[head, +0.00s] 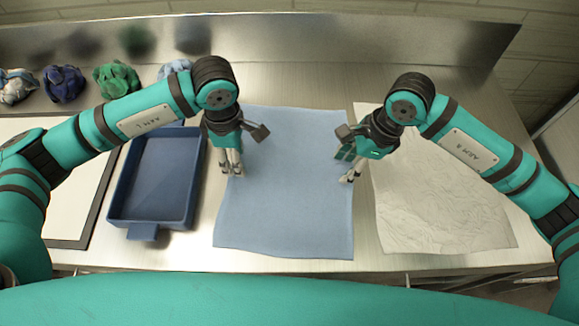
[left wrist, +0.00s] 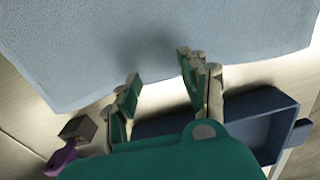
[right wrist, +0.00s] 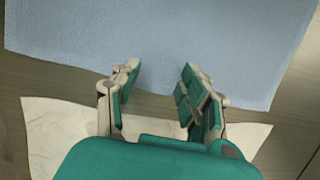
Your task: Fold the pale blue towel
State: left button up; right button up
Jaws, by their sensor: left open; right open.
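The pale blue towel (head: 285,205) lies spread flat on the metal counter, roughly rectangular. It fills the upper part of the left wrist view (left wrist: 150,45) and of the right wrist view (right wrist: 150,40). My left gripper (head: 232,172) is open and empty over the towel's left edge; in the left wrist view its fingertips (left wrist: 158,65) point at that edge. My right gripper (head: 348,178) is open and empty over the towel's right edge; in the right wrist view its fingers (right wrist: 160,72) are apart near that edge. Neither gripper holds cloth.
A dark blue tray (head: 114,190) stands left of the towel. A white crumpled cloth (head: 440,205) lies to the right. Crumpled cloths in green (head: 116,78), dark blue (head: 63,83) and white-grey (head: 16,85) lie at the back left. A dark-edged white board (head: 70,215) lies far left.

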pick_arm(q)
jog(key=shift+f, duration=0.55)
pick_arm(e)
jog(key=shift+f, duration=0.6)
pick_arm(q)
jog(key=shift+f, duration=0.25)
pick_arm(e)
jog(key=shift+f, duration=0.15)
pick_arm(q)
jog(key=shift+c, duration=0.4)
pick_arm(e)
jog(key=shift+c, duration=0.3)
pick_arm(q)
jog(key=shift+s+f, duration=0.1)
jog(key=shift+f, duration=0.05)
jog(key=c, duration=0.8)
pick_arm(e)
jog(key=shift+s+f, duration=0.1)
jog(key=shift+f, duration=0.05)
jog(key=c, duration=0.8)
pick_arm(q)
grip_shut()
pick_arm(e)
grip_shut()
jog(key=shift+s, duration=0.1)
